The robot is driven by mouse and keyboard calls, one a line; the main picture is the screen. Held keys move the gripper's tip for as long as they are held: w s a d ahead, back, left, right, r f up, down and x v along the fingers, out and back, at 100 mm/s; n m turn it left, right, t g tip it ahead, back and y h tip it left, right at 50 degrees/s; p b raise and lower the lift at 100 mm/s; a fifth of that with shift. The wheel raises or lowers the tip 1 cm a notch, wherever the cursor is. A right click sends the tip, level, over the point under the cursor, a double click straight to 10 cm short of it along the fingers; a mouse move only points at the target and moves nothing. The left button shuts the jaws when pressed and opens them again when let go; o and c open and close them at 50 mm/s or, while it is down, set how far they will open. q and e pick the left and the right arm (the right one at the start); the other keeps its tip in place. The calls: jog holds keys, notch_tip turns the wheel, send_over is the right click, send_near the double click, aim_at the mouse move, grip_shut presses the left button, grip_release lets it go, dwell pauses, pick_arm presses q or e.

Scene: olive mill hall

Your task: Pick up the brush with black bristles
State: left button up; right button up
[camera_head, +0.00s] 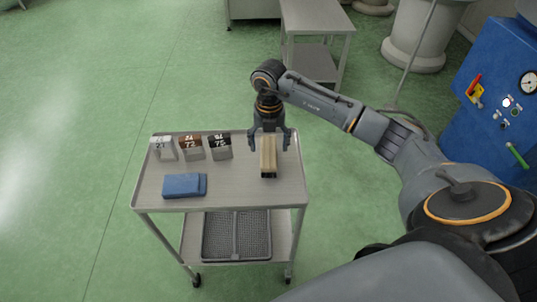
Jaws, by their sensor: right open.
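The brush (268,160) has a pale wooden body with black bristles showing at its near lower end. It is on the right part of the metal cart's top (235,190). My right gripper (270,142) points down over the brush's far end. Its two fingers are spread, one on each side of the brush, with the wood between them. Whether a finger touches the wood cannot be told. My left gripper is out of the picture.
A mesh tray (220,240) lies on the lower shelf. A blue control cabinet (500,90) stands right.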

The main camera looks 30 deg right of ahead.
aim_at(269, 151)
notch_tip(269, 151, down, 4)
jog(key=shift+r+p, duration=0.1)
jog(key=shift+p, duration=0.3)
jog(key=shift+f, duration=0.3)
jog(key=shift+c, duration=0.7)
jog(key=c, duration=1.2)
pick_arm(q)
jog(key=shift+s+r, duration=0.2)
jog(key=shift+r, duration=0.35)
pick_arm(e)
jog(key=shift+o, duration=0.2)
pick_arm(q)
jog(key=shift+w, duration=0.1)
pick_arm(e)
jog(key=shift+w, duration=0.1)
